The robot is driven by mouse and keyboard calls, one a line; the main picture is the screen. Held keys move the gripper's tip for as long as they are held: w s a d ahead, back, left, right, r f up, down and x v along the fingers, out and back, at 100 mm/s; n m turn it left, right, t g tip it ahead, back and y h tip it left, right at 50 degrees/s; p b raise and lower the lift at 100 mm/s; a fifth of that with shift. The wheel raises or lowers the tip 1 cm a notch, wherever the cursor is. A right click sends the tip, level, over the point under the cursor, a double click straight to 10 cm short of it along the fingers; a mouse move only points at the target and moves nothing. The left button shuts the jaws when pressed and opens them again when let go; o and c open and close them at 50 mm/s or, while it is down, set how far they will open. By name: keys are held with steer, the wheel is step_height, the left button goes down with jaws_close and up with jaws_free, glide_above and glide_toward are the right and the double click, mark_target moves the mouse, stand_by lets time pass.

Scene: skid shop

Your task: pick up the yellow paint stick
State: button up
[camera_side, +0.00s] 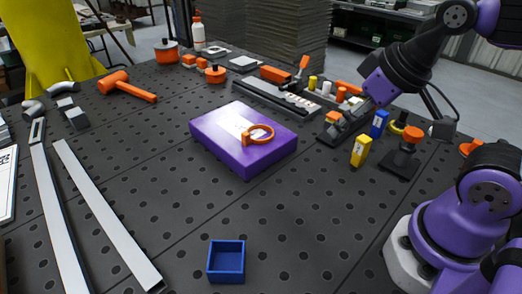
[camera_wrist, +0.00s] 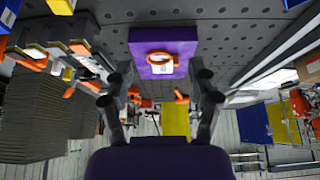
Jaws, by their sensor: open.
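A short yellow cylinder (camera_side: 312,83), which looks like the yellow paint stick, stands upright at the back of the table, beside a white one (camera_side: 326,88) and an orange one (camera_side: 341,94). In the wrist view a small yellow piece (camera_wrist: 68,73), likely the same stick, is at the left, outside my fingers. My gripper (camera_side: 332,128) is open and empty, low over the table right of the purple case, in front of and apart from the cylinders. In the wrist view its two fingers (camera_wrist: 160,98) are spread wide.
A purple case (camera_side: 215,130) with an orange ring (camera_side: 258,134) lies mid-table. A yellow box (camera_side: 360,151) and a blue box (camera_side: 379,124) stand near my gripper. A dark tray (camera_side: 262,98) lies behind. A blue open bin (camera_side: 226,261) is in front, with clear table around it.

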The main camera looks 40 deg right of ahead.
steer(key=shift+d, duration=0.1)
steer(key=m+g, duration=0.2)
steer(key=g, duration=0.3)
glide_above(365, 138)
step_height(365, 138, down, 4)
steer(key=shift+s+f, duration=0.15)
steer(key=shift+g, duration=0.3)
steer(key=f, duration=0.4)
steer(key=shift+d+f, duration=0.2)
steer(key=shift+f, duration=0.15)
steer(key=f, duration=0.6)
steer(key=shift+a, duration=0.25)
jaws_close()
